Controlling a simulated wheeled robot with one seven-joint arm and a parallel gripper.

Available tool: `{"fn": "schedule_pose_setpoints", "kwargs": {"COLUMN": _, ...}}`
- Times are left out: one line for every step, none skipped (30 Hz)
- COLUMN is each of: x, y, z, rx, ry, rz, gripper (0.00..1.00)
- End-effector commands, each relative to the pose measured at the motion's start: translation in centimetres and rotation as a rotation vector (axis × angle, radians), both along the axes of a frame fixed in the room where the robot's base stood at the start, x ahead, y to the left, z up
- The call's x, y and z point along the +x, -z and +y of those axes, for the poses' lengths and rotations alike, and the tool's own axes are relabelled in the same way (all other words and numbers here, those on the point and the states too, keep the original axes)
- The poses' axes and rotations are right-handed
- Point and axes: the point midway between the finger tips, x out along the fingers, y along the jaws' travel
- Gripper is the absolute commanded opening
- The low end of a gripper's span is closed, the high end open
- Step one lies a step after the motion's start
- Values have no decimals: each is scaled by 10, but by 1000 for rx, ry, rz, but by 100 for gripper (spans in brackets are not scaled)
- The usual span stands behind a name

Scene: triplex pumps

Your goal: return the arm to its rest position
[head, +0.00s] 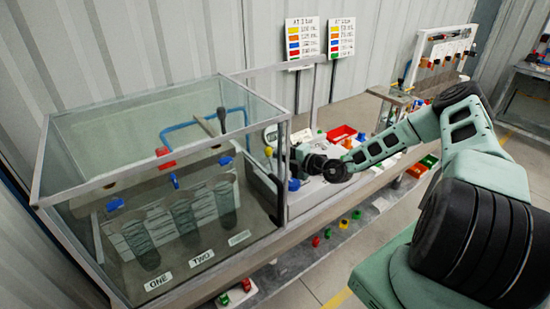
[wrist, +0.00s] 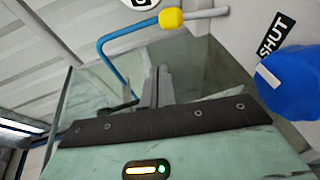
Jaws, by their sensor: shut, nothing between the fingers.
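My arm (head: 385,146) reaches from the right of the head view across the bench, with its end beside the right side of the glass tank. My gripper (head: 297,158) is small and dark there, and its fingers are hard to make out. In the wrist view my gripper (wrist: 161,72) has its two grey fingers together with nothing between them. A blue knob (wrist: 287,82) with a SHUT label (wrist: 272,36) is to the right of the fingers, apart from them. A yellow knob (wrist: 171,19) on a grey rod is above them.
The glass tank (head: 160,99) holds three dark cylinders and blue pipe. Colour-chart signs (head: 303,42) stand behind the bench. A red bin (head: 341,133) and small coloured parts lie on the bench beyond my arm. A lower shelf (head: 300,260) carries more parts. Floor is open at the front.

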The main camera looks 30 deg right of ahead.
Motion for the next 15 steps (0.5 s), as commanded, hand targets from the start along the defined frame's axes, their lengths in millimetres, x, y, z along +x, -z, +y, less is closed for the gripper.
{"fn": "schedule_pose_setpoints", "kwargs": {"x": -9, "y": 2, "z": -5, "rx": -2, "ry": 2, "rz": 1, "gripper": 0}}
{"fn": "schedule_pose_setpoints", "kwargs": {"x": -14, "y": 0, "z": -7, "rx": -2, "ry": 2, "rz": 1, "gripper": 0}}
{"fn": "schedule_pose_setpoints", "kwargs": {"x": -20, "y": -3, "z": -9, "rx": -1, "ry": 1, "rz": 1, "gripper": 0}}
{"fn": "schedule_pose_setpoints", "kwargs": {"x": -26, "y": -5, "z": -11, "rx": -2, "ry": 2, "rz": 1, "gripper": 0}}
{"fn": "schedule_pose_setpoints", "kwargs": {"x": -30, "y": -8, "z": -13, "rx": -2, "ry": 2, "rz": 1, "gripper": 0}}
{"fn": "schedule_pose_setpoints", "kwargs": {"x": -36, "y": -10, "z": -16, "rx": -2, "ry": 3, "rz": 1, "gripper": 0}}
{"fn": "schedule_pose_setpoints", "kwargs": {"x": -41, "y": -12, "z": -17, "rx": -1, "ry": 2, "rz": 1, "gripper": 0}}
{"fn": "schedule_pose_setpoints", "kwargs": {"x": -45, "y": -14, "z": -19, "rx": -1, "ry": 2, "rz": 1, "gripper": 0}}
{"fn": "schedule_pose_setpoints", "kwargs": {"x": -50, "y": -17, "z": -21, "rx": 0, "ry": 2, "rz": 1, "gripper": 0}}
{"fn": "schedule_pose_setpoints", "kwargs": {"x": -53, "y": -18, "z": -22, "rx": -1, "ry": 2, "rz": 1, "gripper": 0}}
{"fn": "schedule_pose_setpoints", "kwargs": {"x": -56, "y": -20, "z": -23, "rx": 0, "ry": 1, "rz": 0, "gripper": 0}}
{"fn": "schedule_pose_setpoints", "kwargs": {"x": -59, "y": -21, "z": -24, "rx": 0, "ry": 1, "rz": 0, "gripper": 0}}
{"fn": "schedule_pose_setpoints", "kwargs": {"x": -61, "y": -23, "z": -25, "rx": 0, "ry": 1, "rz": 0, "gripper": 0}}
{"fn": "schedule_pose_setpoints", "kwargs": {"x": -62, "y": -24, "z": -25, "rx": -1, "ry": 1, "rz": 0, "gripper": 0}}
{"fn": "schedule_pose_setpoints", "kwargs": {"x": -64, "y": -24, "z": -25, "rx": 0, "ry": 0, "rz": 0, "gripper": 0}}
